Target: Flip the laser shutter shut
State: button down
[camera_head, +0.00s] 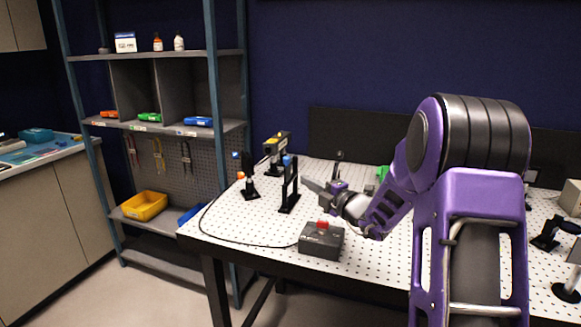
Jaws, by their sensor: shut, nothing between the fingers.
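A black upright frame (290,188) with a blue tip stands on the white perforated optical table (262,222); it looks like the laser shutter, but its flap position is too small to tell. A yellow and black device (277,151), perhaps the laser, stands behind it. A small black mount (249,188) with an orange part is to its left. My gripper (306,184) is shut and empty, pointing left just right of the black frame. I cannot tell whether it touches the frame.
A grey box with a red button (321,240) sits at the table's front, with a black cable (215,238) looping left. A dark post (338,168) and a green item (382,173) stand behind my arm. Shelves (150,125) with bins are at left. The table's front left is mostly clear.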

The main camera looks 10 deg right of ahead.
aim_at(288, 169)
jog(key=w+d+x, duration=0.1)
jog(key=d+x, duration=0.1)
jog(key=x, duration=1)
jog(key=shift+d, duration=0.25)
jog(key=shift+w, duration=0.15)
jog(key=w+d+p, duration=0.1)
jog(key=w+p, duration=0.1)
jog(key=w, duration=0.1)
jog(key=w+d, duration=0.1)
jog(key=shift+w+d+p, duration=0.15)
jog(key=shift+d+p, duration=0.15)
jog(key=shift+p, duration=0.1)
